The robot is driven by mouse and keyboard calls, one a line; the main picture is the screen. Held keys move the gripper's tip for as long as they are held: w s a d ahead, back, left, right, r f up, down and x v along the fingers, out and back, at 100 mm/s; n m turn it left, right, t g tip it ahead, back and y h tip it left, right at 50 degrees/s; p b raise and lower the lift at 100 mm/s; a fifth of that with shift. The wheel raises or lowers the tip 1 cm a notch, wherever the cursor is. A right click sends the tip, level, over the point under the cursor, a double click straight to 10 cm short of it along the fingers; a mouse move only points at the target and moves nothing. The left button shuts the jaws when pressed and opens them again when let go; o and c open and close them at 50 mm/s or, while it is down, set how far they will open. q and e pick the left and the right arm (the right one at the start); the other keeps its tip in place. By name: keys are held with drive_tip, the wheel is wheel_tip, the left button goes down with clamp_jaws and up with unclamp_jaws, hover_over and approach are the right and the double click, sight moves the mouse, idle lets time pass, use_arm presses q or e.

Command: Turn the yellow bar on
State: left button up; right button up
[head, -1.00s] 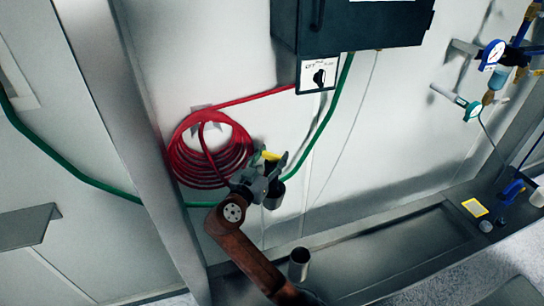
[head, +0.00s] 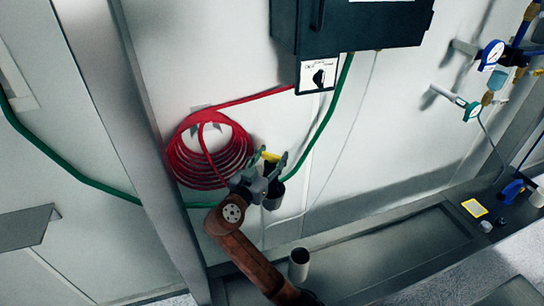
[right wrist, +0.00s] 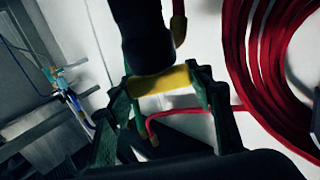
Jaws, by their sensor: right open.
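The yellow bar (head: 271,157) is by the wall, just right of the red hose coil. My right gripper (head: 269,162) is open, with its fingers on either side of the bar. In the right wrist view, the yellow bar (right wrist: 160,80) lies across the space between the green fingers of my right gripper (right wrist: 163,92), under a black cylindrical part (right wrist: 147,38). The bar looks close to the right finger; I cannot tell whether they touch. My left gripper is not in view.
The red hose coil (head: 207,158) hangs close to my right gripper. A dark box (head: 355,27) with a black switch (head: 318,77) is above. A green hose (head: 325,130) runs down the wall. A grey cup-like cylinder (head: 299,264) stands below. Gauges (head: 492,55) are at far right.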

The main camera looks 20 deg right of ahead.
drive_tip(key=o, duration=1.2)
drive_tip(key=shift+s+a, duration=0.1)
drive_tip(key=v, duration=1.1)
drive_tip(key=shift+s+a, duration=0.25)
drive_tip(key=shift+s, duration=0.05)
